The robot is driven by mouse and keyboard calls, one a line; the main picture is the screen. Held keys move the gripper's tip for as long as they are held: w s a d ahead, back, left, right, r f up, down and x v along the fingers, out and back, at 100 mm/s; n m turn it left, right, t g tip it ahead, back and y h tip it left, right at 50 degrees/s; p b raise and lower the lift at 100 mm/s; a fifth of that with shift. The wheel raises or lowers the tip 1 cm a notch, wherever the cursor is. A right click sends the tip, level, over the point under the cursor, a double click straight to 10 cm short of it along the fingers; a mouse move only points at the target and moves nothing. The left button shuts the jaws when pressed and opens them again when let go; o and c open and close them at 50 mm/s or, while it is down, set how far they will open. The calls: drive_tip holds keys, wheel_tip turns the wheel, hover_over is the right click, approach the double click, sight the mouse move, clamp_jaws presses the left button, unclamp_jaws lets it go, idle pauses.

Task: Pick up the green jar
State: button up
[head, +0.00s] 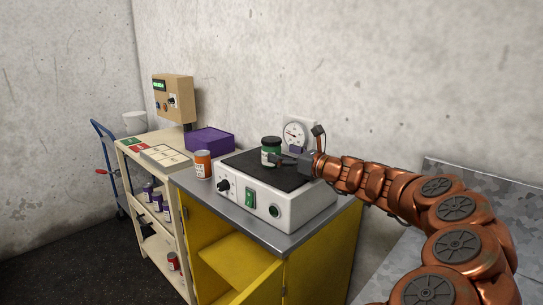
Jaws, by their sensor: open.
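The green jar (271,148) has a dark lid and a pale label. It stands upright on the black top of a white device (295,208) with a knob and a green switch. My gripper (284,159) is at the jar's right side, at the end of my copper-coloured arm that reaches in from the right. The fingers are small and dark against the black top. They are open, close to the jar's lower part; whether they touch it I cannot tell.
An orange jar (203,164) stands left of the device, with a purple bin (209,140) behind it. A round gauge (295,134) stands behind the green jar. The yellow cabinet (310,262) has an open door. A cream shelf cart (163,215) holds several jars at left.

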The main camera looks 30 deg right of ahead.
sight(278, 148)
drive_tip(key=w, duration=0.2)
drive_tip(key=w+r, duration=0.1)
drive_tip(key=shift+w+a+r+p, duration=0.1)
drive_tip(key=shift+w+a+p, duration=0.25)
drive_tip(key=shift+w+a, duration=0.1)
drive_tip(key=shift+w, duration=0.6)
drive_tip(key=shift+c, duration=0.4)
drive_tip(key=c, duration=1.3)
